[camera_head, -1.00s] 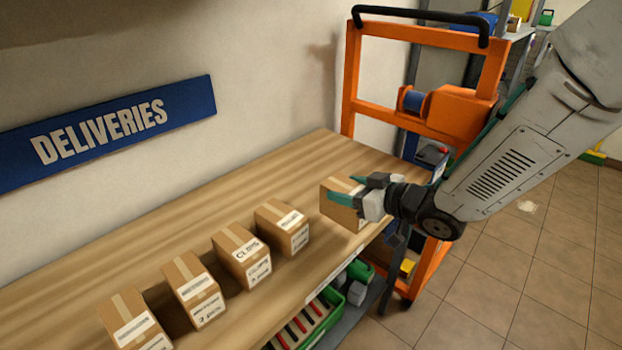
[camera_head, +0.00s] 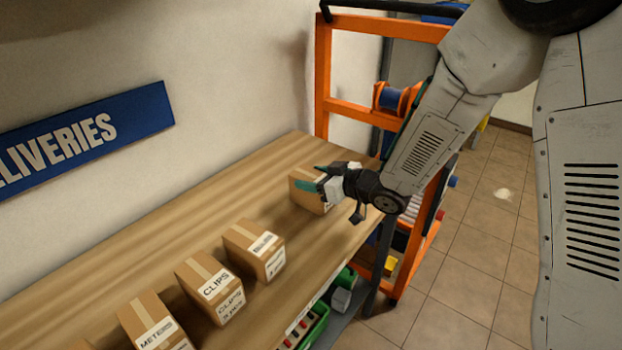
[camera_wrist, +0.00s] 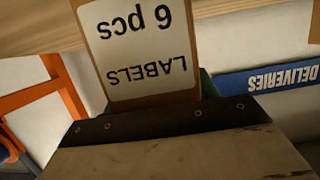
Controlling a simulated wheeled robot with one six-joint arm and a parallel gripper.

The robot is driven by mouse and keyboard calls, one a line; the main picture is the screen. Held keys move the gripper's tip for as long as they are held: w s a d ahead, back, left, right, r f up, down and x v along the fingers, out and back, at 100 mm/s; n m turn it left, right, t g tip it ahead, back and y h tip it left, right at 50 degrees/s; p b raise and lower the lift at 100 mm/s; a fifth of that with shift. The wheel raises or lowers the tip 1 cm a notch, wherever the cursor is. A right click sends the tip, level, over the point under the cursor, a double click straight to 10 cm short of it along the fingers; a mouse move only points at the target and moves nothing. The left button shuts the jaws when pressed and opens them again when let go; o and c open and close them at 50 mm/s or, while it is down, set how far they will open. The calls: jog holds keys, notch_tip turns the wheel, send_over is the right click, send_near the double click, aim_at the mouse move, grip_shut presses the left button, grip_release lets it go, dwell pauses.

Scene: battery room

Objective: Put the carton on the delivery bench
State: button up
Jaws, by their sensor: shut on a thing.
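The held carton (camera_head: 304,190) is a small brown box at the right end of the wooden delivery bench (camera_head: 255,190). In the wrist view the carton (camera_wrist: 140,50) fills the top middle, and its white label reads "LABELS 6 pcs", upside down. My gripper (camera_head: 322,184) is shut on this carton, its teal fingers along the box sides. The carton is over the bench top; I cannot tell whether its underside touches the wood. My gripper hides part of its right side.
Several labelled cartons, one marked CLIPS (camera_head: 210,288), stand in a row along the bench. A blue DELIVERIES sign (camera_head: 90,140) hangs on the wall behind. An orange trolley frame (camera_head: 323,75) stands at the bench's right end. Bench top behind the cartons is clear.

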jog(key=shift+f, duration=0.2)
jog(key=shift+f, duration=0.1)
jog(key=o, duration=1.2)
jog(key=shift+f, duration=0.1)
jog(key=shift+o, duration=0.2)
